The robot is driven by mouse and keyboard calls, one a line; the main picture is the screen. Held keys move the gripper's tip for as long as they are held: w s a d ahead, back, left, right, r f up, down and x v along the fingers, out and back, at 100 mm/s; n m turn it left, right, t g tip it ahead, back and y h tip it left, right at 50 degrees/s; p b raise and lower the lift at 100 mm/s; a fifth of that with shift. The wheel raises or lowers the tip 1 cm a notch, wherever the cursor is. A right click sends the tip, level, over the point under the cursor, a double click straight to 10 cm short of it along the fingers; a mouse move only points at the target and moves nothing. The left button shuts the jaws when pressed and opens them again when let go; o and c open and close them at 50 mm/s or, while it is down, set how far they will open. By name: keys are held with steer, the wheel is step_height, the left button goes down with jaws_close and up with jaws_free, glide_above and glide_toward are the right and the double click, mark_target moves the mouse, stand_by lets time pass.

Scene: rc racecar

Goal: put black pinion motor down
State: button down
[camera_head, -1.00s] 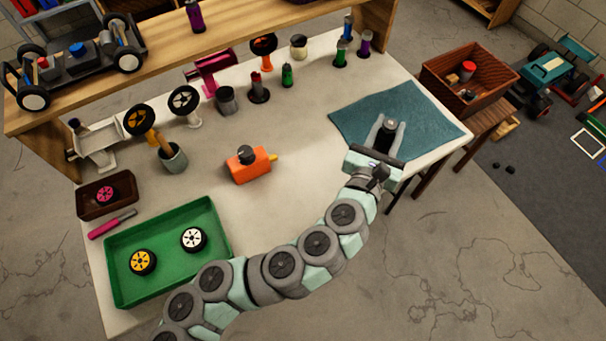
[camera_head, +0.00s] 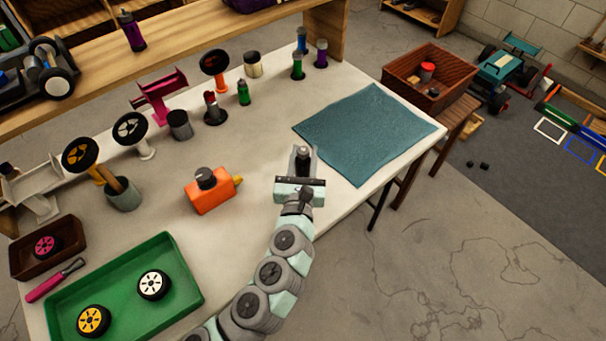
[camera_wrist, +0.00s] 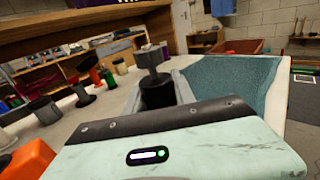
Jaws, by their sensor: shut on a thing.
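My gripper (camera_head: 301,162) is shut on the black pinion motor (camera_head: 303,155), just left of the teal cloth on the white table. In the wrist view the motor (camera_wrist: 157,92) stands upright between the fingers, with a dark body and a grey pinion on top. Whether its base touches the table cannot be told.
The teal cloth (camera_head: 365,130) lies bare at the table's right end. An orange motor-like block (camera_head: 212,195) stands left of my gripper. A green tray (camera_head: 185,297) with two wheels is at lower left. Several small bottles and parts line the back. The table between is clear.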

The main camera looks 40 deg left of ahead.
mark_target(304, 169)
steer(key=shift+f+b, duration=0.75)
steer(key=shift+f, duration=2)
steer(key=shift+f, duration=0.2)
steer(key=c, duration=1)
jaws_free()
steer(key=shift+c, duration=0.2)
steer(key=shift+r, duration=0.1)
steer(key=shift+r, duration=0.15)
steer(key=p+v, duration=0.1)
steer(key=v, duration=1.1)
